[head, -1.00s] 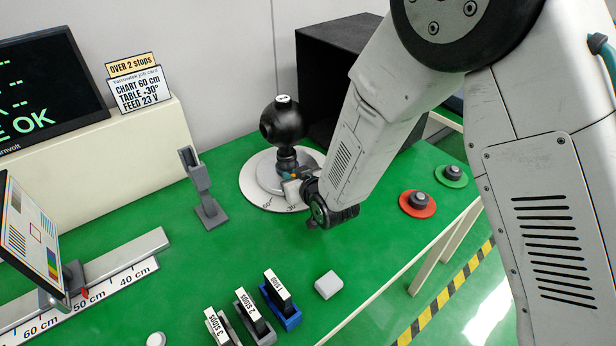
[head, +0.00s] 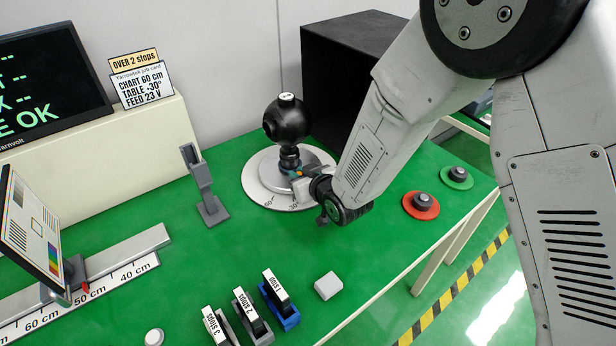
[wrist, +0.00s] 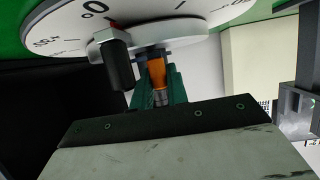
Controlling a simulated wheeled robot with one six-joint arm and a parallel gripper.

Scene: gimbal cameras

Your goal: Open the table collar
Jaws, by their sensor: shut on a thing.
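The round turntable (head: 262,187) has a white dial with degree marks and stands on the green bench, carrying a black ball-shaped camera (head: 286,120). In the wrist view the dial (wrist: 60,25) fills the top, with a black lever-like part (wrist: 116,62) at its rim. My gripper (head: 297,177) is at the turntable's front right edge. In the wrist view its green fingers (wrist: 160,88) are shut on an orange piece (wrist: 156,72) just below the turntable's hub. I take this piece for the table collar's handle; its far end is hidden.
A black box (head: 335,60) stands behind the turntable. A grey post (head: 202,185) is to its left. Red (head: 421,205) and green (head: 457,178) buttons are at the right. Several labelled filters (head: 246,312) and a white block (head: 328,286) lie in front, with clear bench between.

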